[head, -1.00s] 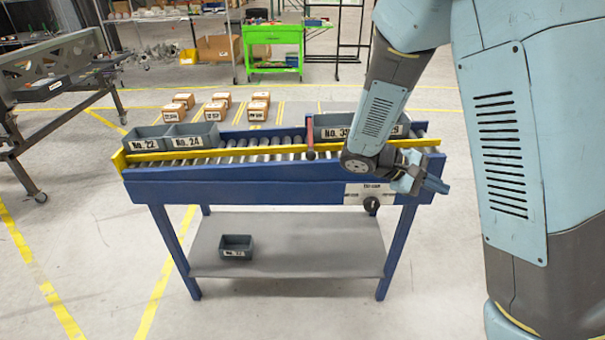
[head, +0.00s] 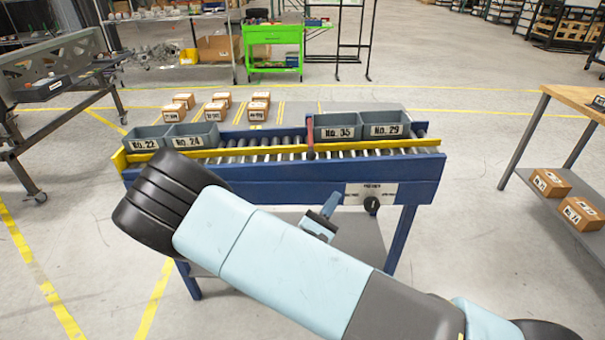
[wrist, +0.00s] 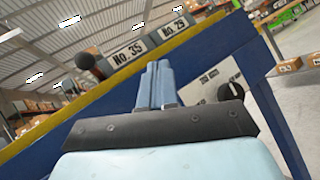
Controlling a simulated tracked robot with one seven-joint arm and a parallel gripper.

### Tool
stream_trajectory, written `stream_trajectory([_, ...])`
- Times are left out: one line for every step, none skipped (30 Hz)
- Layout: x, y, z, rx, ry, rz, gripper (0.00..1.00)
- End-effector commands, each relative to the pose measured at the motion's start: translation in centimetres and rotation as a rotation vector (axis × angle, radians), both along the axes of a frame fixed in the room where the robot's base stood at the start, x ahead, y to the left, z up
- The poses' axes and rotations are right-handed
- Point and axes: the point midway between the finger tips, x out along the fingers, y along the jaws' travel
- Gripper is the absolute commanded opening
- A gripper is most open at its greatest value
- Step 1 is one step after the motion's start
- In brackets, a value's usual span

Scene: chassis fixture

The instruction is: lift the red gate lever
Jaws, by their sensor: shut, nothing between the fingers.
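The red gate lever (head: 310,131) stands upright across the roller conveyor (head: 270,143), with a dark round knob at its near lower end. In the wrist view its dark knob (wrist: 87,63) shows at the upper left, by the yellow rail. My gripper (head: 331,203) is in front of the conveyor's blue side, lower than the lever and apart from it. In the wrist view my gripper (wrist: 159,66) has its two blue fingers together, with nothing between them. The knob is left of the fingertips there.
Grey bins No. 35 (head: 338,128) and No. 29 (head: 388,126) stand right of the lever. Bins No. 22 (head: 145,140) and No. 24 (head: 194,135) stand at the left end. A black dial (head: 371,204) sits on the front panel. My arm hides part of the lower shelf.

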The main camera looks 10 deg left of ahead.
Motion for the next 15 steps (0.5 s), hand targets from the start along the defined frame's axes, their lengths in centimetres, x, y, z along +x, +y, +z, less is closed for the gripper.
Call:
stream_trajectory([-0.6, 1.5, -1.0, -0.048, -0.015, 0.062, 0.0])
stream_trajectory([-0.9, 2.3, -1.5, -0.07, -0.024, 0.096, 0.0])
stream_trajectory([-1.4, 3.3, -2.1, -0.099, -0.036, 0.14, 0.0])
stream_trajectory([-1.6, 4.0, -2.5, -0.119, -0.045, 0.169, 0.0])
stream_trajectory([-2.0, 4.6, -2.9, -0.138, -0.052, 0.198, 0.0])
stream_trajectory([-2.3, 5.4, -3.4, -0.159, -0.061, 0.231, 0.0])
stream_trajectory([-2.6, 5.9, -3.8, -0.175, -0.067, 0.255, 0.0])
stream_trajectory([-2.9, 6.4, -4.1, -0.187, -0.072, 0.277, 0.0])
stream_trajectory([-3.1, 6.8, -4.4, -0.201, -0.079, 0.3, 0.0])
stream_trajectory([-3.3, 7.2, -4.6, -0.21, -0.082, 0.316, 0.0])
stream_trajectory([-3.5, 7.5, -4.8, -0.217, -0.085, 0.329, 0.0])
stream_trajectory([-3.6, 7.7, -5.0, -0.225, -0.088, 0.341, 0.0])
stream_trajectory([-3.7, 7.9, -5.1, -0.231, -0.09, 0.348, 0.0])
stream_trajectory([-3.8, 8.0, -5.2, -0.234, -0.092, 0.353, 0.0])
stream_trajectory([-3.8, 8.0, -5.2, -0.236, -0.093, 0.357, 0.0])
